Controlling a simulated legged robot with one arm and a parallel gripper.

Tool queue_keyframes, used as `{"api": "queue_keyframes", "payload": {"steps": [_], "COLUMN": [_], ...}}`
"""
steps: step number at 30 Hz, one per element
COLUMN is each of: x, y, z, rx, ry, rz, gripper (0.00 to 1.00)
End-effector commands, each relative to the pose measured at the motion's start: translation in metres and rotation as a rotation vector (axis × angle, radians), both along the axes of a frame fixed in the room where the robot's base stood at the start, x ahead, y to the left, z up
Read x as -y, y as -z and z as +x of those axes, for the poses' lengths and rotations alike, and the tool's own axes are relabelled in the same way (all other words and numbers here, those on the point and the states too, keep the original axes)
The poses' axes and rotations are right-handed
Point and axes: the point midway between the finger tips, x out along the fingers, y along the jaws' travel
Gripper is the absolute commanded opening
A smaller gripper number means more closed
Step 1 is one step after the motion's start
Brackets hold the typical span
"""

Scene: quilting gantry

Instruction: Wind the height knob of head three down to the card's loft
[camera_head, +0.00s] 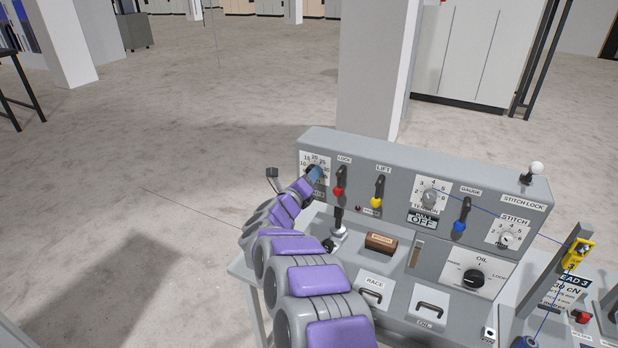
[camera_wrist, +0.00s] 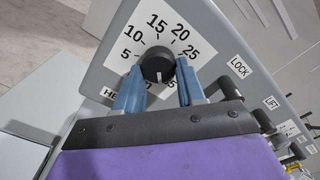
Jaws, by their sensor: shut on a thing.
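The height knob (camera_wrist: 157,64) is round and black, on a white dial (camera_wrist: 128,51) numbered 5, 10, 15, 20 and 25. The lower part of the dial and most of its label are hidden. A pale mark shows on the knob's lower side in the wrist view. My gripper (camera_wrist: 160,78) has its blue fingers shut on the knob, one on each side. In the head view my gripper (camera_head: 315,174) covers part of the dial (camera_head: 306,159). A card (camera_head: 571,284) with "EAD 3" and "cN" showing stands at the right; its smaller print is unreadable.
The grey panel (camera_head: 330,140) carries a red LOCK lever (camera_head: 339,190), a yellow LIFT lever (camera_head: 377,201), a tension dial (camera_head: 431,194) and a blue GAUGE lever (camera_head: 459,224). A wooden-looking block (camera_head: 381,243) sits below. Open floor lies to the left.

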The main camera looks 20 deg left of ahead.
Motion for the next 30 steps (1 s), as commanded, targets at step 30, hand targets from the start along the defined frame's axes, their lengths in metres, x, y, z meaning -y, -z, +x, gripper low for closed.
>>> {"api": "queue_keyframes", "payload": {"steps": [30], "x": [-0.0068], "y": [-0.0048], "z": [-0.0038], "rx": [-0.044], "ry": [-0.015], "rz": [-0.581], "gripper": [0.09]}}
